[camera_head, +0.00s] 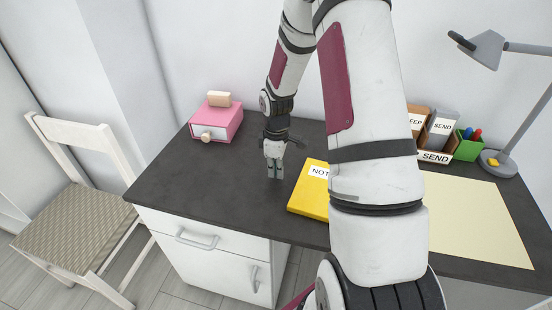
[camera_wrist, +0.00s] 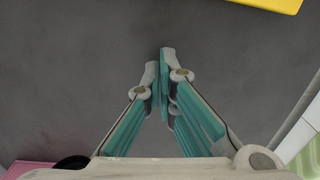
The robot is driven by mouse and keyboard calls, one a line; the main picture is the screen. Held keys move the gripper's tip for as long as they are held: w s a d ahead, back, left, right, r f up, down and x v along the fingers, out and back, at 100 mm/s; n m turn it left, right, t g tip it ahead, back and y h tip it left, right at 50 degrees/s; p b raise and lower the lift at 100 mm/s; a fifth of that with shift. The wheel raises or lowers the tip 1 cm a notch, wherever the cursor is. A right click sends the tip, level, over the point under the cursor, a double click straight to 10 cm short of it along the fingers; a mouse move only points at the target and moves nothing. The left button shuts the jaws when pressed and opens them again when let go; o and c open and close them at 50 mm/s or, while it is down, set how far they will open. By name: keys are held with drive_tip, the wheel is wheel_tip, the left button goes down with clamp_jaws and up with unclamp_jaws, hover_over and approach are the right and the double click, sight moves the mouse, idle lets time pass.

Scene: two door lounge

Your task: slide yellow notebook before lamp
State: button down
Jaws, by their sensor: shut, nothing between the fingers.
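The yellow notebook (camera_head: 308,199) lies flat on the dark desk, with a white label whose visible letters read "NOT". My own arm hides its right part in the head view. A corner of it shows at the top right of the wrist view (camera_wrist: 275,3). The grey lamp (camera_head: 497,105) stands at the right of the desk, its head pointing left. My gripper (camera_head: 275,176) is shut and empty, pointing down just left of the notebook and apart from it. Its closed fingers also show in the wrist view (camera_wrist: 166,75).
A pink box (camera_head: 216,122) with a small block on it stands at the back left. A pale yellow sheet (camera_head: 475,215) covers the desk's right part. Behind it stand a SEND/KEEP sorter (camera_head: 434,156) and a green pen cup (camera_head: 468,148). A white chair (camera_head: 80,215) stands left.

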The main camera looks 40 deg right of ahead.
sight(289, 181)
drive_tip(key=shift+s+d+f, duration=0.15)
drive_tip(key=shift+s+d, duration=0.5)
drive_tip(key=shift+s, duration=0.15)
drive_tip(key=shift+s+d+f, duration=0.15)
drive_tip(key=shift+s+d, duration=0.45)
drive_tip(key=shift+s, duration=0.15)
drive_tip(key=s+d+p, duration=0.4)
drive_tip(key=s+d, duration=0.2)
drive_tip(key=s, duration=0.1)
drive_tip(key=s+d+p, duration=0.5)
drive_tip(key=s+d, duration=0.1)
drive_tip(key=s, duration=0.2)
drive_tip(key=s+d+p, duration=0.5)
drive_tip(key=s+d, duration=0.1)
drive_tip(key=s, duration=0.2)
drive_tip(key=shift+d+r, duration=0.1)
drive_tip(key=shift+d, duration=0.3)
drive_tip(key=shift+s+d, duration=0.25)
drive_tip(key=shift+d, duration=0.05)
